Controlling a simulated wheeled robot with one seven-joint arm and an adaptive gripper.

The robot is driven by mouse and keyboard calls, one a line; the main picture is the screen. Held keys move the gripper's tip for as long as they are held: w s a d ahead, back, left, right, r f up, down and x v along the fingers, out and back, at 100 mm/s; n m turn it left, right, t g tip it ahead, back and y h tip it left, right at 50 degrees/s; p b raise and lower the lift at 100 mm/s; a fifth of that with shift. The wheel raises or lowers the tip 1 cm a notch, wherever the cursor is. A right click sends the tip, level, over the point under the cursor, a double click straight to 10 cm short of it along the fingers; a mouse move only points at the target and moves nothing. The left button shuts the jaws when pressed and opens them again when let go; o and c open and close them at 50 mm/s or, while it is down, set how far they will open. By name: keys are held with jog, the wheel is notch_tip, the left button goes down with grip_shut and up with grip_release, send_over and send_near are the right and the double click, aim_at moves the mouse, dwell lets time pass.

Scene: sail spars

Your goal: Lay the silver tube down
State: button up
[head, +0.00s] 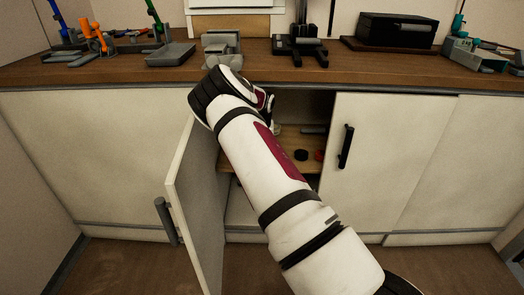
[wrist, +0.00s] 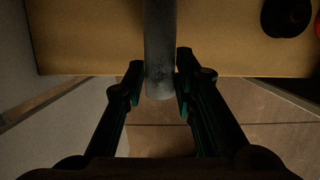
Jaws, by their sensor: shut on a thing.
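In the wrist view, the silver tube (wrist: 160,40) is a plain grey cylinder running from the top edge down to between the fingers of my gripper (wrist: 160,76). My gripper is shut on it near its near end, which sticks out past the edge of the wooden shelf (wrist: 90,40). The tube's far part is outside this view. Whether the tube touches the shelf cannot be told. In the head view my arm covers most of the open cabinet, and the gripped tube cannot be made out for sure.
The cabinet door (head: 195,200) stands open left of my arm; the right door (head: 385,160) borders the opening. A black round thing (head: 301,155) and a red one (head: 319,155) sit on the shelf. A grey cylindrical thing (head: 313,129) shows farther back. Several fixtures stand on the countertop.

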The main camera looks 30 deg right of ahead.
jog(key=shift+s+f+b, duration=0.15)
jog(key=shift+f+b, duration=0.9)
jog(key=shift+f, duration=1.3)
jog(key=shift+a+f, duration=0.1)
jog(key=shift+s+a, duration=0.1)
jog(key=shift+s, duration=0.05)
jog(key=shift+f, duration=0.15)
jog(key=o, duration=1.1)
jog(key=shift+c, duration=0.2)
jog(key=shift+c, duration=0.9)
